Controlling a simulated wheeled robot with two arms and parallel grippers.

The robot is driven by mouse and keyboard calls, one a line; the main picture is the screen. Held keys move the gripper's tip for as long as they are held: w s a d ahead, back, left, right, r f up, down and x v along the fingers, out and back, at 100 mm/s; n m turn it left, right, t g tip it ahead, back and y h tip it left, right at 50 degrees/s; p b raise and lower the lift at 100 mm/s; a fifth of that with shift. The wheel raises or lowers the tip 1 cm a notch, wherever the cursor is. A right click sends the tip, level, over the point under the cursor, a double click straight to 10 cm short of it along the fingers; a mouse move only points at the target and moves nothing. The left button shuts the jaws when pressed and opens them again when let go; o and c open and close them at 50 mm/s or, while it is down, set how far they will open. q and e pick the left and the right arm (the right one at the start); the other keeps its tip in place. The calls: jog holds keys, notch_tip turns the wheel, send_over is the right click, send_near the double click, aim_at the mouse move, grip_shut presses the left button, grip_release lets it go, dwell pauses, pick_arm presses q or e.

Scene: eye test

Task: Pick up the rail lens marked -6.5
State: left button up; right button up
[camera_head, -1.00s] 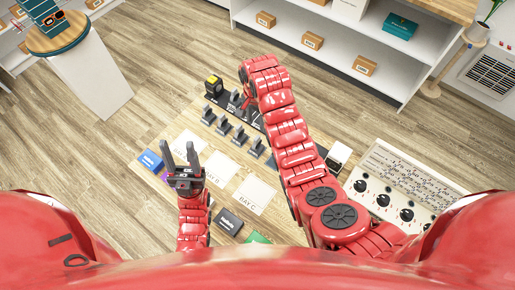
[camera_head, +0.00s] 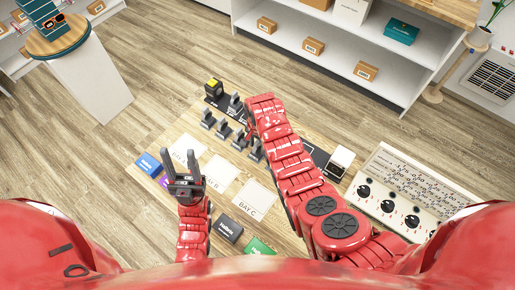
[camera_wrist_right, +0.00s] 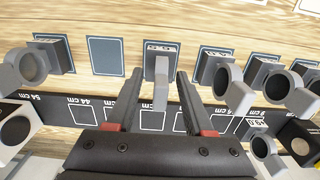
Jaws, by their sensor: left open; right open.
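In the right wrist view my right gripper (camera_wrist_right: 160,88) is open. A grey lens holder (camera_wrist_right: 161,66) stands between its two fingers, with visible gaps on both sides. Its base carries a small label that I cannot read. Other grey lens holders with round dark lenses stand to the right (camera_wrist_right: 232,88) and left (camera_wrist_right: 24,66). No -6.5 mark can be made out. My left gripper (camera_head: 181,160) is open and empty above the near-left part of the table.
A dark rail strip (camera_wrist_right: 60,108) with centimetre marks runs below the holders. White bay cards (camera_head: 219,173), a blue box (camera_head: 148,162), a dark box (camera_head: 229,228) and a green box (camera_head: 260,246) lie nearer. A knobbed panel (camera_head: 420,185) stands at right.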

jog(key=shift+f, duration=0.65)
grip_shut()
